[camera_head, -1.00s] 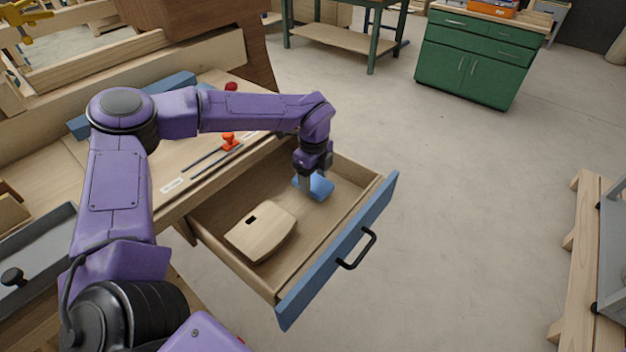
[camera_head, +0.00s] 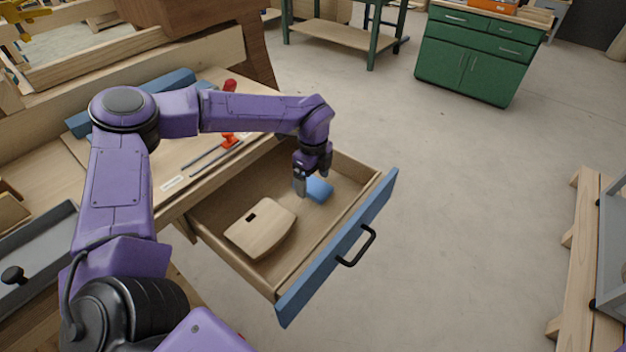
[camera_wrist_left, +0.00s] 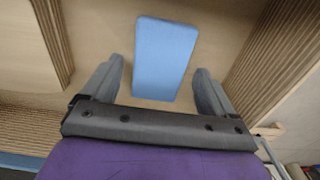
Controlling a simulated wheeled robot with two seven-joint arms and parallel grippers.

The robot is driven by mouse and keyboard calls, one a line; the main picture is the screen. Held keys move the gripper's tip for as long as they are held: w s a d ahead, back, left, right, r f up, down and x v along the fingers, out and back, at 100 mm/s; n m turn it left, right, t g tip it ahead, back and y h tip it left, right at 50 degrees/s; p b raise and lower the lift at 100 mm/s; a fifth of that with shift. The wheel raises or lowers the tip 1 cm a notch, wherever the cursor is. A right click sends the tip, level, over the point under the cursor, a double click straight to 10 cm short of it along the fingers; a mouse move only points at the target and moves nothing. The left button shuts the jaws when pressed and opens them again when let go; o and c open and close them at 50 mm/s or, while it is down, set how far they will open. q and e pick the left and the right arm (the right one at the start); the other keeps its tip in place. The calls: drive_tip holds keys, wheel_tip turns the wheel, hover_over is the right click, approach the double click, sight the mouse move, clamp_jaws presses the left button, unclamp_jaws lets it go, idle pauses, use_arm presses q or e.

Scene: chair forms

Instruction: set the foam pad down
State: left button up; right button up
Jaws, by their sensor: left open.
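The foam pad (camera_head: 319,190) is a blue block lying in the open drawer, toward its far end. In the left wrist view the pad (camera_wrist_left: 165,58) lies flat on the drawer floor between and beyond the two fingers, with a gap on each side. My left gripper (camera_head: 300,188) is open just above the drawer floor beside the pad, and its fingers (camera_wrist_left: 160,85) do not touch the pad. The gripper hides part of the pad in the head view. My right gripper is not in view.
The drawer (camera_head: 340,250) is pulled out, with a blue front and a black handle (camera_head: 357,247). A pale wooden chair seat form (camera_head: 260,228) lies in its near part. The workbench (camera_head: 160,150) is behind the drawer.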

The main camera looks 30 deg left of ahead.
sight(313, 185)
use_arm(q)
wheel_tip(313, 185, up, 11)
drive_tip(key=b, duration=0.1)
drive_tip(key=shift+r, duration=0.15)
drive_tip(key=shift+c, duration=0.3)
idle(0.9)
